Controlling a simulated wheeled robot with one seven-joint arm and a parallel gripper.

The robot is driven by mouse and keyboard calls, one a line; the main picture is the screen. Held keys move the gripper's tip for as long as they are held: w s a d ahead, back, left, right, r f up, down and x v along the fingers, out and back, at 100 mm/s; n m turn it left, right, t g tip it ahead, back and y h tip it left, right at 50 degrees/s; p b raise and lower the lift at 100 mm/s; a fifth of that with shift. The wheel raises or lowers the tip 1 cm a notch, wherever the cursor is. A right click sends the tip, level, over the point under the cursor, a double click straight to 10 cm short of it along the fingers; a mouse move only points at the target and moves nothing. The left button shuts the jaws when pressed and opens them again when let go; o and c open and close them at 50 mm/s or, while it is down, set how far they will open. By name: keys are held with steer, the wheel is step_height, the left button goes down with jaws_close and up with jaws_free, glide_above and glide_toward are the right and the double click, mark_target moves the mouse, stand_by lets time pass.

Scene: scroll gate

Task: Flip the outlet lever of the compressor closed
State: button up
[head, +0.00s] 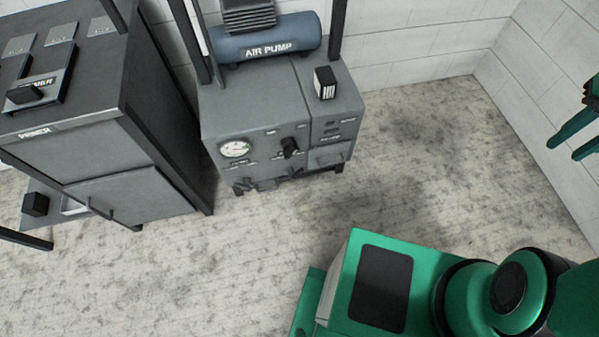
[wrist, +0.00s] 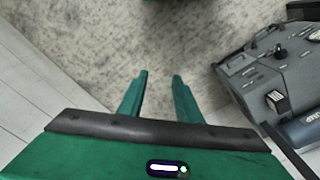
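The compressor, a grey cabinet (head: 255,110) with a blue tank marked AIR PUMP (head: 268,40) on top, stands against the back wall in the head view. Its front has a round gauge (head: 235,149) and a black lever (head: 290,147); small labels there are too blurred to read, so I cannot tell which control is the outlet lever. The cabinet also shows at the right of the wrist view (wrist: 285,75). My gripper (wrist: 160,75) is open and empty, its two green fingers apart above the floor. It also shows at the far right of the head view (head: 566,148), well away from the compressor.
A dark grey cabinet marked PRIMER (head: 75,150) stands left of the compressor, with a narrow gap between. A small black box (head: 325,83) sits on the compressor's top. White block walls (head: 420,40) close the back and right. The floor (head: 400,150) before the compressor is clear.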

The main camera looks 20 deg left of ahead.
steer(key=w+a+f+n+y, duration=0.1)
steer(key=w+a+f+n, duration=0.1)
steer(key=w+a+f, duration=0.45)
steer(key=w+a+f+n, duration=0.2)
steer(key=w+a+f, duration=0.2)
steer(key=w+f, duration=0.5)
steer(key=w+a+f+n+y, duration=0.25)
steer(key=w+a+f, duration=0.65)
steer(key=a+f, duration=0.45)
steer(key=n+y, duration=0.2)
steer(key=y, duration=0.3)
glide_toward(300, 171)
steer(key=f, duration=0.1)
steer(key=shift+m, duration=0.25)
steer(key=x, duration=1.1)
steer(key=shift+w, duration=0.35)
steer(key=shift+d, duration=0.1)
jaws_close()
